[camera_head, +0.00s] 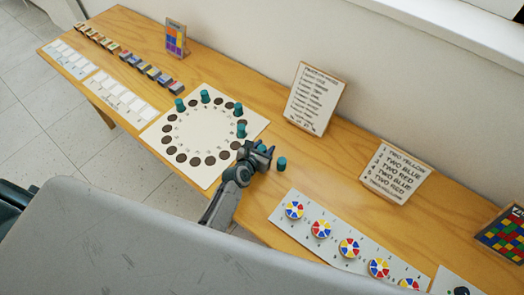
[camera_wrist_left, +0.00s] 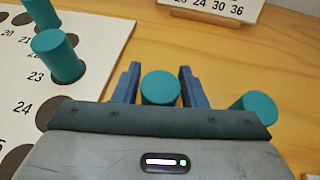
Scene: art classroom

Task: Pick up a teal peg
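My left gripper (camera_head: 263,151) is low over the table, just right of the white peg board. My right gripper is not visible.
The peg board (camera_head: 202,135) has a ring of dark holes. A sheet with colour wheels (camera_head: 333,229) lies to the right. Sign boards (camera_head: 316,98) (camera_head: 397,171) stand at the back near the wall. Cards and small blocks fill the far left.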

